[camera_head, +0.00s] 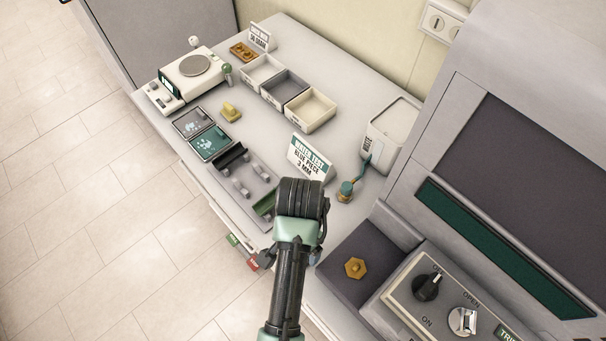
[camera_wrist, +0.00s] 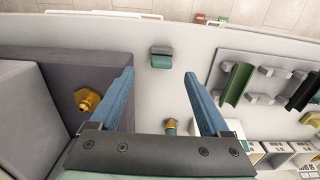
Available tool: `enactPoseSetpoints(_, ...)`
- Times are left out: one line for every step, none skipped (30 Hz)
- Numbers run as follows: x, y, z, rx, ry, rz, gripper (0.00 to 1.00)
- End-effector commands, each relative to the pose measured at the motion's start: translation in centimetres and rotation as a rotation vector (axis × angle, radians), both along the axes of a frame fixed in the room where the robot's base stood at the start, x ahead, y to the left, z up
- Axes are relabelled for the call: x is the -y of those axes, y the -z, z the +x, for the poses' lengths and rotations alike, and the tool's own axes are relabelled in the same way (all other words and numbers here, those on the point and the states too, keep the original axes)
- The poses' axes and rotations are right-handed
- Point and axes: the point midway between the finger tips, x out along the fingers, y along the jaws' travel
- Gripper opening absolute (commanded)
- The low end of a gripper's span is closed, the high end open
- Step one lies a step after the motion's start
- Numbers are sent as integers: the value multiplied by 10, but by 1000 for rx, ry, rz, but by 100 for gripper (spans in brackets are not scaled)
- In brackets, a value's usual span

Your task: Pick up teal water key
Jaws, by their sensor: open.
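My gripper (camera_wrist: 159,74) is open and empty in the wrist view, its two blue fingers wide apart above the table. A small block with a teal front and a grey top (camera_wrist: 161,58) lies just ahead, in line with the gap between the fingertips. My arm seems to hide it in the head view. A brass fitting with a teal top (camera_head: 346,188) stands in front of the water container; it also shows between the finger bases in the wrist view (camera_wrist: 170,127), partly hidden by my gripper. I cannot tell for sure which teal thing is the water key.
A rack holds a green piece (camera_wrist: 236,83) and a black piece (camera_head: 232,155). A brass hex part (camera_head: 355,267) sits on a dark pad. The water test sign (camera_head: 310,157) and white container (camera_head: 391,133) stand behind. A large grey machine (camera_head: 520,150) fills the right.

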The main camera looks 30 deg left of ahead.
Motion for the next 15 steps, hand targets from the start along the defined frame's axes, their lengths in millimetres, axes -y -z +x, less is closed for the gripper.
enactPoseSetpoints(0, 6, 0, -2, -1, 0, 80)
enactPoseSetpoints(0, 10, 0, -2, -1, 0, 80)
enactPoseSetpoints(0, 14, 1, 0, -1, 0, 80)
enactPoseSetpoints(0, 17, 1, 0, -1, 1, 80)
enactPoseSetpoints(0, 19, 1, 1, -1, 1, 80)
enactPoseSetpoints(0, 20, 1, 3, -1, 1, 80)
enactPoseSetpoints(0, 21, 1, 3, -1, 1, 80)
enactPoseSetpoints(0, 23, 1, 3, -1, 1, 80)
enactPoseSetpoints(0, 25, 1, 1, -1, 1, 80)
enactPoseSetpoints(0, 27, 1, 1, -1, 1, 80)
enactPoseSetpoints(0, 30, 2, 1, -1, 1, 80)
enactPoseSetpoints(0, 35, 2, 0, -1, 0, 80)
enactPoseSetpoints(0, 38, 2, 0, -1, 0, 80)
enactPoseSetpoints(0, 42, 3, 1, -1, 1, 80)
enactPoseSetpoints(1, 47, 3, 0, -1, 0, 80)
